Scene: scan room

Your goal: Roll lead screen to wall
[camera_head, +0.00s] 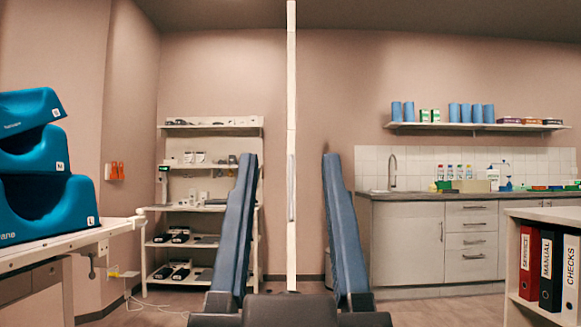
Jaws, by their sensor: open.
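A tall, narrow, pale upright (291,110) stands in the middle of the head view, from the top edge down to behind my gripper. It looks like the lead screen seen edge-on; its broad faces do not show. A slim grey strip, perhaps a handle, runs along its middle. My gripper (289,165) is open, with one long blue finger on the left of the upright and one on the right. Clear gaps show on both sides in the picture; the depth between gripper and upright cannot be told. The foot of the upright is hidden by my gripper's dark base.
A shelf rack (212,128) stands at the back left. A cabinet (405,243) with sink and drawers lines the back right wall. A table (50,246) with blue cushions (40,208) is at left. A low bookcase (548,215) with binders (550,270) is at right.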

